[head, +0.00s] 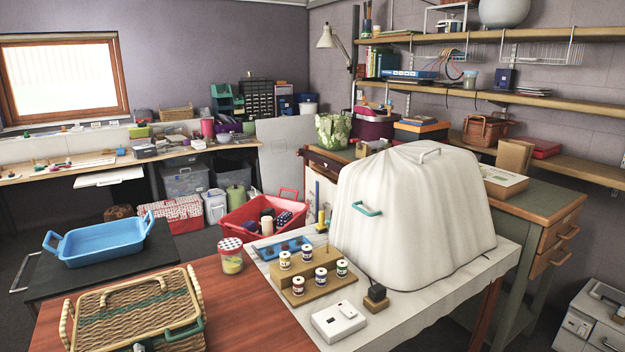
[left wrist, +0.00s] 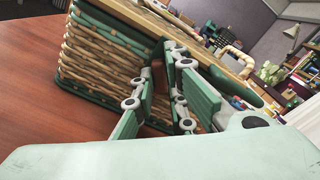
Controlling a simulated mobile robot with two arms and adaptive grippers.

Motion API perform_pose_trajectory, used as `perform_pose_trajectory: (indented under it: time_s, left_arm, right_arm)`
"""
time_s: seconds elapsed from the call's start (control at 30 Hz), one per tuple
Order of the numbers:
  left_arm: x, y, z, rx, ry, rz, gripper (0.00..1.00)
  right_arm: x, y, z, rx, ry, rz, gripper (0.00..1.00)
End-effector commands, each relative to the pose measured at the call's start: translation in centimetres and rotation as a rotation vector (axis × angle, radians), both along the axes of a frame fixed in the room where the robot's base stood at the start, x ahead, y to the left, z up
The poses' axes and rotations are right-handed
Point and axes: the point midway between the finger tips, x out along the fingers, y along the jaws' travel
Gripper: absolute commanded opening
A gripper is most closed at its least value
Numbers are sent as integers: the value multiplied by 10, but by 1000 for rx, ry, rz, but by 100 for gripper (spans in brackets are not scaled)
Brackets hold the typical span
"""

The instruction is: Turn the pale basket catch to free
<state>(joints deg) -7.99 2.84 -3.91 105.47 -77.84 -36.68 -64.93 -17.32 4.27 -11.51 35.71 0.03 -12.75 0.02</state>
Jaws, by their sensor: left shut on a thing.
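The pale wicker basket (head: 95,322) with a green band and green trim stands on the red-brown table at the lower left of the head view. Its woven side (left wrist: 105,70) fills the upper left of the left wrist view. My left gripper (left wrist: 160,70) is at the basket's front, just under the lid edge, and is shut on the basket catch. The fingers hide most of the catch, so I cannot tell which way it is turned. In the head view, only a little of this gripper shows at the bottom edge. My right gripper is in neither view.
A lidded jar (head: 231,262) stands at the table's far edge. A white-covered object (head: 410,220) and spools on a wooden stand (head: 305,292) are to the right. The table between is clear.

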Motion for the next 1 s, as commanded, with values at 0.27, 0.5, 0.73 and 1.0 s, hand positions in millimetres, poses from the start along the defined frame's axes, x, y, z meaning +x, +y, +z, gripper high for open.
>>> perform_pose_trajectory:
  time_s: [0.27, 0.5, 0.73, 1.0]
  left_arm:
    - [0, 0, -2, -4, 0, 0, 0]
    - [0, 0, -3, -71, -42, 2, 0]
    - [0, 0, -3, -150, -92, 2, 0]
    - [0, 1, -3, -212, -129, 2, 0]
  right_arm:
    - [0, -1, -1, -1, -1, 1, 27]
    - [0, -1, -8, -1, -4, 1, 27]
    - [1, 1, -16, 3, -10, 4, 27]
    - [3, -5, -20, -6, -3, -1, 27]
